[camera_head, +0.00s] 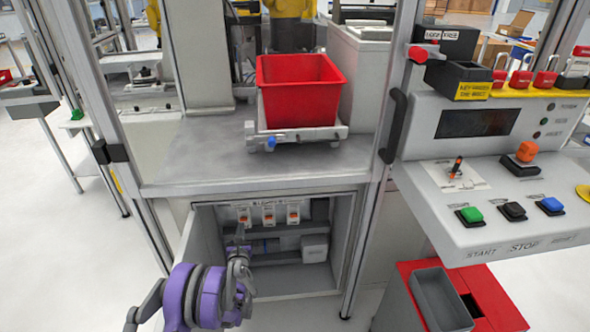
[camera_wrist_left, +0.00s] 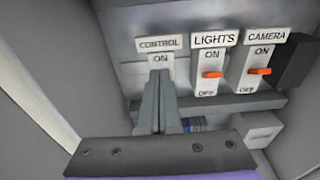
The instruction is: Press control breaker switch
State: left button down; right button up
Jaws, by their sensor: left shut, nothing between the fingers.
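The control breaker switch (camera_head: 244,214) is the leftmost of three white switches inside the open cabinet under the bench. In the left wrist view its "CONTROL" label (camera_wrist_left: 160,43) and the "ON" mark show, but my fingers cover its lever. My left gripper (camera_head: 240,233) is shut and empty, just below and in front of this switch in the head view. In the left wrist view the closed fingertips (camera_wrist_left: 160,76) overlap the switch plate right under "ON". I cannot tell whether they touch it. My right gripper is not in view.
The lights switch (camera_wrist_left: 211,74) and camera switch (camera_wrist_left: 258,71), with orange levers, sit close to the right. Cabinet walls and a grey shelf (camera_wrist_left: 195,104) bound the space. A red bin (camera_head: 299,93) stands on the bench above. A control panel (camera_head: 490,150) is at right.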

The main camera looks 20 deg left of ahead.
pick_arm(q)
jog(key=s+d+r+m+g+h, duration=0.1)
jog(key=s+d+r+m+h, duration=0.3)
jog(key=d+r+m, duration=0.45)
jog(key=s+d+r+m+g+h, duration=0.25)
jog(key=d+r+m+h, duration=0.2)
jog(key=d+m, duration=0.75)
jog(key=s+d+f+m+g, duration=0.1)
jog(key=s+d+m+g, duration=0.25)
jog(key=s+m, duration=1.05)
jog(key=s+d+f+m+g, duration=0.1)
jog(key=s+d+m+g, duration=0.35)
jog(key=s, duration=1.45)
notch_tip(320, 180, up, 19)
jog(key=w+m+t+p, duration=0.2)
jog(key=p, duration=1.5)
jog(key=shift+m, duration=0.3)
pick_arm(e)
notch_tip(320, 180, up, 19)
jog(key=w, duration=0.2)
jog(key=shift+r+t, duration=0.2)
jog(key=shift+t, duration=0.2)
